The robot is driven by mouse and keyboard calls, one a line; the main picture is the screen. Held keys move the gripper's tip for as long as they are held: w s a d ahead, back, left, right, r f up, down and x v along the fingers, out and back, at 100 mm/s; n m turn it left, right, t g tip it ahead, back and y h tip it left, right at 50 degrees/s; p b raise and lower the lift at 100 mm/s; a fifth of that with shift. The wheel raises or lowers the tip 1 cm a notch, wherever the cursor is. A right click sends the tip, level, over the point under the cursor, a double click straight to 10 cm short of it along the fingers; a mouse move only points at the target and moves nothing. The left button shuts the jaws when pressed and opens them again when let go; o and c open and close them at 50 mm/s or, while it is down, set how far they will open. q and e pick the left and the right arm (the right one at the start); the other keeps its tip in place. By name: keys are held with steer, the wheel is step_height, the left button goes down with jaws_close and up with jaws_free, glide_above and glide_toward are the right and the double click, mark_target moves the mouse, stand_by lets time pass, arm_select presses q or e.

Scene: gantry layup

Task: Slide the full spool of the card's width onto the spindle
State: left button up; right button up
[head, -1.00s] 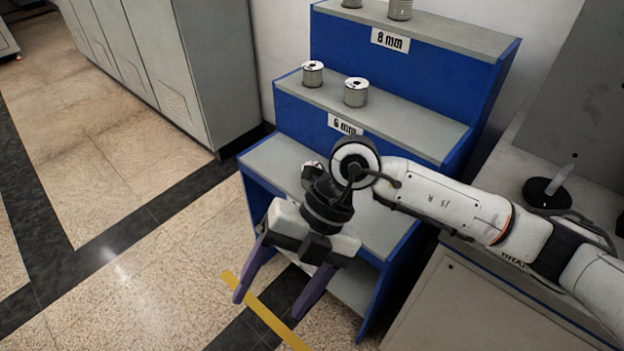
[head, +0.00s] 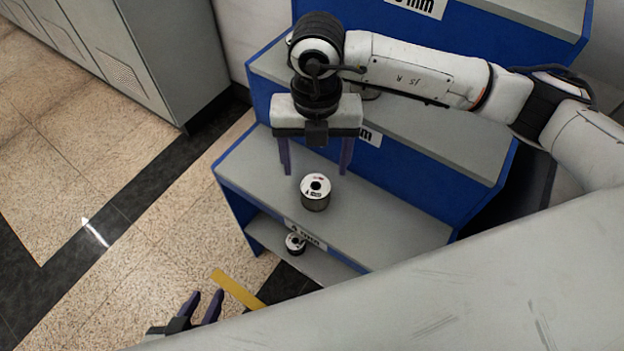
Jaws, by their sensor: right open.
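A spool (head: 315,194) with a white top and dark centre hole stands upright on the grey third tier of the blue stepped rack. My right gripper (head: 316,172) points down with its purple fingers spread and empty. Its fingertips are left and right of the spool in the picture, a little above its top; I see no contact. Another spool (head: 296,243) stands on the low shelf below. A further spool (head: 368,94) on the 6 mm tier is mostly hidden by my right arm. My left gripper (head: 207,296) is at the lower left, fingers apart and empty. The spindle and card are not in view.
The blue rack (head: 237,212) carries width labels, partly hidden or hard to read. A large grey scratched surface (head: 450,290) fills the lower right and hides what is behind it. A grey cabinet (head: 150,60) stands at upper left. The floor at left is clear.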

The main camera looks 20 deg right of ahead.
mark_target(315, 186)
steer(key=f, duration=0.8)
steer(key=shift+s, duration=0.2)
steer(key=shift+r, duration=0.1)
steer(key=c, duration=1.5)
